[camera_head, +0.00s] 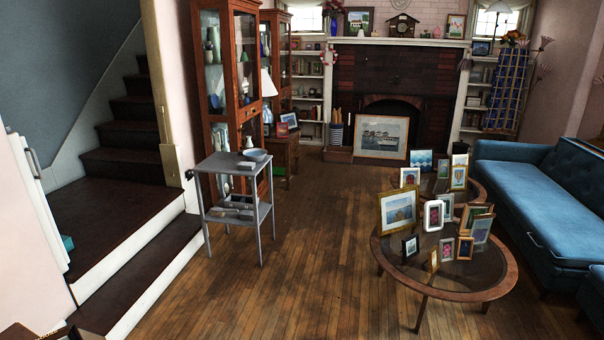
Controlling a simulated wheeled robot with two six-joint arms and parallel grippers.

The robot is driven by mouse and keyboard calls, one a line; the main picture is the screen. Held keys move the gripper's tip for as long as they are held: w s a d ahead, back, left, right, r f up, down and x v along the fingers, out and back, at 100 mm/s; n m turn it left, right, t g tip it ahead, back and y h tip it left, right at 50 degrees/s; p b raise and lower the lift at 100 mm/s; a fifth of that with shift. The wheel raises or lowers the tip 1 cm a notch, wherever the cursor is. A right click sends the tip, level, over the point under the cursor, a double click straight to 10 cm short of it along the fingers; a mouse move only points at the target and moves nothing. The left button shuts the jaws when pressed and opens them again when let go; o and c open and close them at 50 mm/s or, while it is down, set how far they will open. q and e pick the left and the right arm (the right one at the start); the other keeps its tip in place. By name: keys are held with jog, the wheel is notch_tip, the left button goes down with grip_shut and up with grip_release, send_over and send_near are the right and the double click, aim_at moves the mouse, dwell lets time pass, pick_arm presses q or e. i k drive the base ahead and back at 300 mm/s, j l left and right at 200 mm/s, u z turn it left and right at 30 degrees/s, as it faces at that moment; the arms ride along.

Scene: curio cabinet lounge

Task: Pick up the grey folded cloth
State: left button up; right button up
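A grey two-tier stand (217,164) stands left of centre on the wooden floor, in front of a glass cabinet. A grey-blue bowl (256,155) sits on its top. A small flat dark grey thing (246,165) lies beside the bowl and may be the grey folded cloth; it is too small to be sure. Several light grey flat items (232,213) lie on the lower shelf, and I cannot tell whether one is cloth. Neither of my grippers shows in the head view.
A round glass coffee table (398,297) with several picture frames stands at right, before a blue sofa (535,190). Steps (150,270) rise at left. The wooden floor (300,270) between stand and coffee table is clear. A fireplace (392,108) is at the back.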

aim_at(243, 165)
jog(key=i+z, duration=0.15)
jog(key=i, duration=1.5)
jog(key=i+j+u, duration=0.15)
jog(key=i+u, duration=0.2)
jog(key=i, duration=0.25)
jog(key=i+u, duration=0.4)
jog(key=i, duration=0.2)
jog(key=i+l+u, duration=0.2)
jog(key=i+u, duration=0.15)
jog(key=i, duration=0.25)
